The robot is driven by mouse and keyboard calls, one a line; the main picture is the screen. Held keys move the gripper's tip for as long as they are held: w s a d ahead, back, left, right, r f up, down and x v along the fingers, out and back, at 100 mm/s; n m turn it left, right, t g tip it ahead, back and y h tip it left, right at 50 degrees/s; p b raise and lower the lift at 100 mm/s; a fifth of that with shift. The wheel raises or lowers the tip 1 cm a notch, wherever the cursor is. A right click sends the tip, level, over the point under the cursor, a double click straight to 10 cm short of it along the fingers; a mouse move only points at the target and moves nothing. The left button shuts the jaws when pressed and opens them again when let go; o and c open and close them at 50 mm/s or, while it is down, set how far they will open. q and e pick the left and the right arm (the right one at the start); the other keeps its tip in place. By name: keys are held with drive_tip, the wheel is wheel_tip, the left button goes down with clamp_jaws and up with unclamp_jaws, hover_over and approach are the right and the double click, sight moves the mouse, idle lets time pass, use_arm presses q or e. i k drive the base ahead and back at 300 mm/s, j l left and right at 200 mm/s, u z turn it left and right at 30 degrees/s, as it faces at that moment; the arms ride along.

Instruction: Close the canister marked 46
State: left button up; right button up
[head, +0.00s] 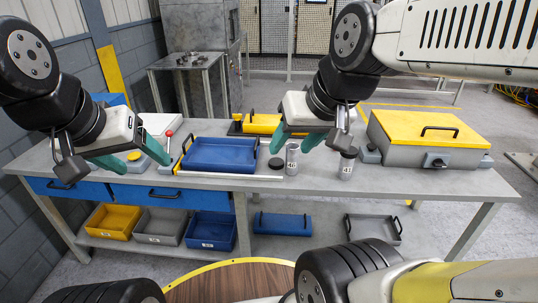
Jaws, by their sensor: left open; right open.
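A grey metal canister (292,158) stands upright on the workbench, with a label that seems to read 46 and no dark lid on top. A loose round black lid (276,163) lies just left of it. A second canister (347,165) with a dark top stands to the right; its label is too small to read surely. My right gripper (308,143) is open and empty, its teal fingers pointing down near the grey canister and above the bench. My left gripper (135,158) is open and empty over the bench's left part.
A blue tray (220,153) stands left of the lid, with a red-knobbed lever (169,136) beyond. A yellow-lidded grey box (428,137) stands at the right. The workbench (300,186) has bare room along its front.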

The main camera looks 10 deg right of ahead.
sight(291, 160)
drive_tip(key=i+l+u, duration=0.2)
drive_tip(key=l, duration=0.2)
drive_tip(key=i+l+u, duration=0.2)
drive_tip(key=l, duration=0.2)
drive_tip(key=l+u, duration=0.2)
drive_tip(key=l, duration=0.2)
